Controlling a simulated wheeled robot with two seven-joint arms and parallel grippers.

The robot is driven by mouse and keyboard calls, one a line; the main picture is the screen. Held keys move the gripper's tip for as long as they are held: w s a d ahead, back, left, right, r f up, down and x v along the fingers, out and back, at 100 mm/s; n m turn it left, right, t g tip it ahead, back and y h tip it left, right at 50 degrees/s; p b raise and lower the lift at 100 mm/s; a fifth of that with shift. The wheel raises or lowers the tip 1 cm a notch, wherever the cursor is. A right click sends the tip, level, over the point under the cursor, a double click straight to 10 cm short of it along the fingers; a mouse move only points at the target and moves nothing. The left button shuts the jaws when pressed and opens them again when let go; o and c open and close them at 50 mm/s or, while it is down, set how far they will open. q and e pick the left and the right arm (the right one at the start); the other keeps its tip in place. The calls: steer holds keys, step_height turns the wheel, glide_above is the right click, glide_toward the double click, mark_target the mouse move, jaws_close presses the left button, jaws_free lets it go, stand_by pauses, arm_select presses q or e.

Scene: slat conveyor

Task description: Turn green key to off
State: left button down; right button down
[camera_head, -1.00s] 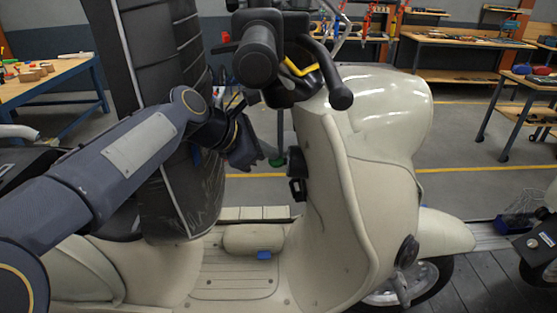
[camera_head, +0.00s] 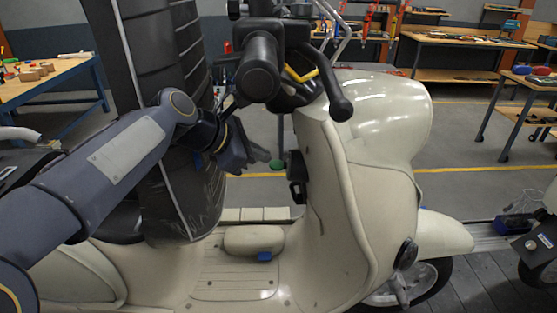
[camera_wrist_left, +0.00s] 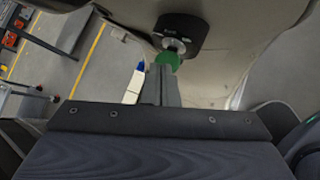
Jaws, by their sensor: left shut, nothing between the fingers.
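The green key (camera_head: 277,164) shows in the head view beside a black lock housing (camera_head: 296,168) on the inner face of the cream scooter's (camera_head: 335,190) front shield. In the left wrist view the key (camera_wrist_left: 168,59) sits just below the round lock in the black housing (camera_wrist_left: 180,33). My left gripper (camera_head: 264,156) is shut and empty, its tips close to the key. In the left wrist view its fingers (camera_wrist_left: 161,80) overlap the lower part of the key; I cannot tell whether they touch it. My right gripper is not in view.
The handlebar (camera_head: 262,70) is above my left gripper. A dark ribbed column (camera_head: 160,70) stands behind my left arm. The scooter's footboard (camera_head: 225,281) lies below, with a small blue piece (camera_head: 264,256) on it. Workbenches (camera_head: 50,85) stand farther back.

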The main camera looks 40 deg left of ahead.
arm_select(q)
steer(key=d+p+v, duration=0.1)
steer(key=p+v, duration=0.2)
steer(key=v, duration=0.3)
steer(key=shift+a+r+p, duration=0.3)
steer(key=shift+r, duration=0.1)
steer(key=shift+w+d+f, duration=0.1)
stand_by(0.6)
steer(key=s+d+f+m+g, duration=0.1)
steer(key=s+d+f+m, duration=0.2)
steer(key=d+f+m, duration=0.2)
steer(key=s+d+f+m+g+h, duration=0.1)
steer(key=s+d+f+m, duration=0.2)
steer(key=m, duration=0.9)
steer(key=s+d+f+m+g, duration=0.2)
steer(key=s+d+f+m, duration=0.2)
steer(key=d+f+m, duration=0.5)
steer(key=shift+f+b, duration=0.45)
steer(key=shift+f, duration=0.2)
steer(key=shift+s, duration=0.1)
